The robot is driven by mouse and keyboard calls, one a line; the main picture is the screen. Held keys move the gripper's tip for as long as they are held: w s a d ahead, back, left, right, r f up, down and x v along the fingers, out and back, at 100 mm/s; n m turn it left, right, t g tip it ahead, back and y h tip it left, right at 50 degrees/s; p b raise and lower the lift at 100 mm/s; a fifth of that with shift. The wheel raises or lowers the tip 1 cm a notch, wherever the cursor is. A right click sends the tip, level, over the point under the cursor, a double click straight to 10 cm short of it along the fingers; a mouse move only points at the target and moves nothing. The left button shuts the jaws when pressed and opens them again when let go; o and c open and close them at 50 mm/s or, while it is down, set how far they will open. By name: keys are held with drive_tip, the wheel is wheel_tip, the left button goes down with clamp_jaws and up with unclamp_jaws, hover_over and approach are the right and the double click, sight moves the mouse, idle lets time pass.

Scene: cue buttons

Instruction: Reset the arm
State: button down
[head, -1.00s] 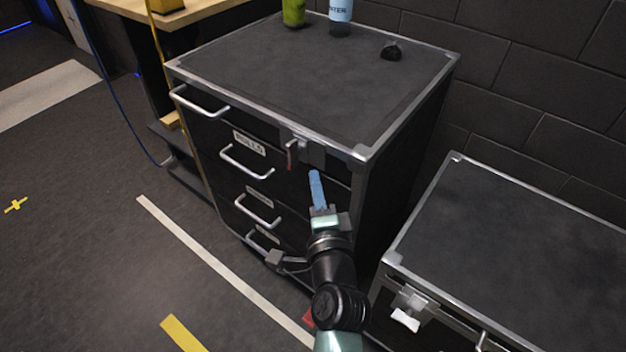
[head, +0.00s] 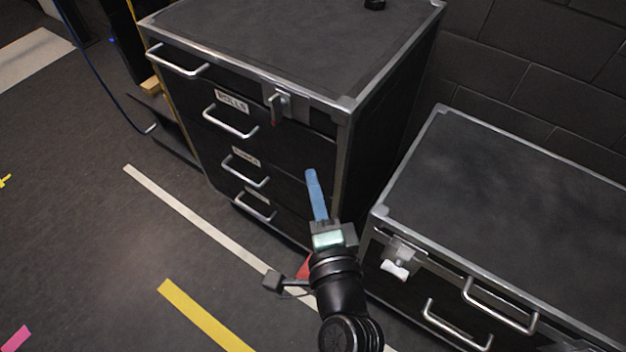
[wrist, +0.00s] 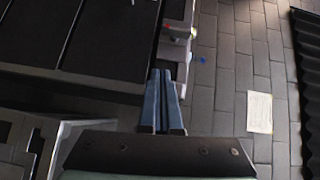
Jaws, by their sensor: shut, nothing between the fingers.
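My gripper (head: 311,176) is shut and empty, its blue fingers pressed together and pointing away from me. In the head view it is in front of the lower right part of a black drawer cabinet (head: 290,45). It does not appear to grip any handle. The shut fingers (wrist: 161,78) also show in the middle of the wrist view. A latch with a red lever (head: 275,108) is on the cabinet front, up and left of my fingertips.
A lower black case (head: 510,190) with silver edges, a white-tipped latch (head: 395,268) and handles stands at the right, close to my arm. The cabinet's drawer handles (head: 230,122) stick out. Open floor (head: 90,250) with white and yellow tape lies at the left.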

drive_tip(key=w+a+r+n+t, duration=0.1)
drive_tip(key=w+r+n+t, duration=0.3)
drive_tip(key=r, duration=0.9)
drive_tip(key=s+a+r+n+t, duration=0.15)
drive_tip(key=r+n, duration=0.45)
drive_tip(key=r, duration=0.8)
drive_tip(key=s+r+n+t+h, duration=0.1)
drive_tip(key=s+r+n+t, duration=0.15)
drive_tip(key=r, duration=0.45)
drive_tip(key=s+d+r+n+t+h, duration=0.1)
drive_tip(key=s+r, duration=0.3)
drive_tip(key=r, duration=0.3)
drive_tip(key=s+r+n+t+h, duration=0.1)
drive_tip(key=s+r+n, duration=0.15)
drive_tip(key=r, duration=0.45)
wheel_tip(320, 180, up, 21)
drive_tip(key=p, duration=2)
drive_tip(key=shift+s+p, duration=0.15)
drive_tip(key=shift+p, duration=0.2)
drive_tip(key=shift+d+f, duration=0.1)
drive_tip(key=shift+f, duration=0.05)
